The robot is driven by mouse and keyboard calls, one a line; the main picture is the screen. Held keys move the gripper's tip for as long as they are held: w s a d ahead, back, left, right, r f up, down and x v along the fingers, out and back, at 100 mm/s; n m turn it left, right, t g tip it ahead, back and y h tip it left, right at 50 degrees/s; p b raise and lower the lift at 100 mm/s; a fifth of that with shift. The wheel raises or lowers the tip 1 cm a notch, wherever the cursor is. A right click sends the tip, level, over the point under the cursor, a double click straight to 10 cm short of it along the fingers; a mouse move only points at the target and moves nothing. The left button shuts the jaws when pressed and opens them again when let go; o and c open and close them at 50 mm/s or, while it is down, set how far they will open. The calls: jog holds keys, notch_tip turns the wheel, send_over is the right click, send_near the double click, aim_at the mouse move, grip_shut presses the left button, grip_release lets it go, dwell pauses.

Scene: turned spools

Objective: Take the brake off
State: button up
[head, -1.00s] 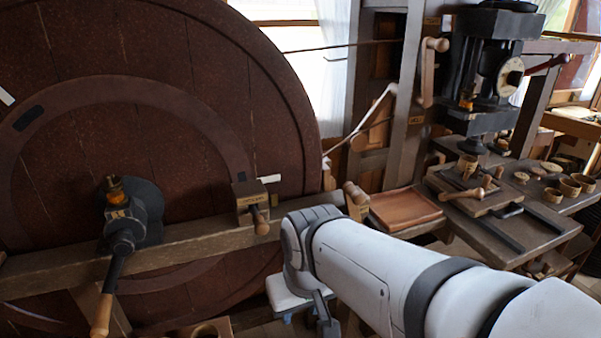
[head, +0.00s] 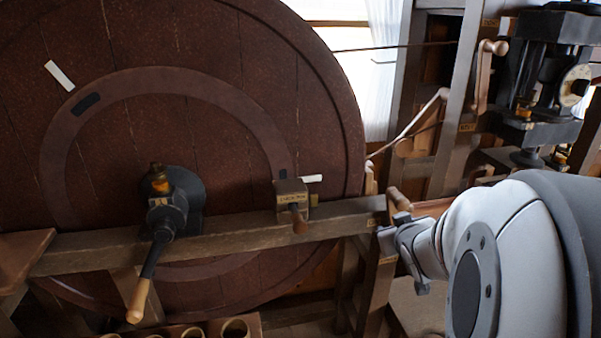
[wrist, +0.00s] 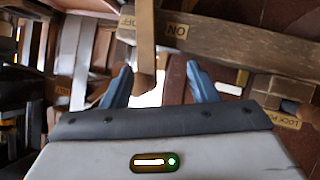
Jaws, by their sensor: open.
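A wooden brake lever (head: 399,198) sticks out at the right end of the beam before the big wheel. In the wrist view the lever (wrist: 146,45) reaches down between my fingers, its end close to the left one. My gripper (wrist: 158,70) is open, with blue fingertips either side of the lever and a gap showing at the right. In the head view my gripper (head: 408,252) is just below the lever. An ON label (wrist: 177,30) and an OFF label (wrist: 127,24) flank the lever. I cannot tell which it is set to.
The dark red wheel (head: 230,45) fills the left. A press (head: 555,60) stands at the right. Round pots (head: 235,328) stand below.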

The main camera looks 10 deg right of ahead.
aim_at(405, 208)
jog(key=s+d+r+n+t+y+b, duration=0.1)
jog(key=s+d+n+t+y, duration=0.1)
jog(key=d+n+t+y, duration=0.3)
jog(key=w, duration=0.2)
jog(key=w+m, duration=0.1)
jog(key=w, duration=0.2)
jog(key=w+m+t+h+p, duration=0.1)
jog(key=w, duration=0.2)
jog(key=shift+a+r, duration=0.25)
jog(key=shift+a, duration=0.1)
jog(key=shift+c, duration=0.4)
grip_shut()
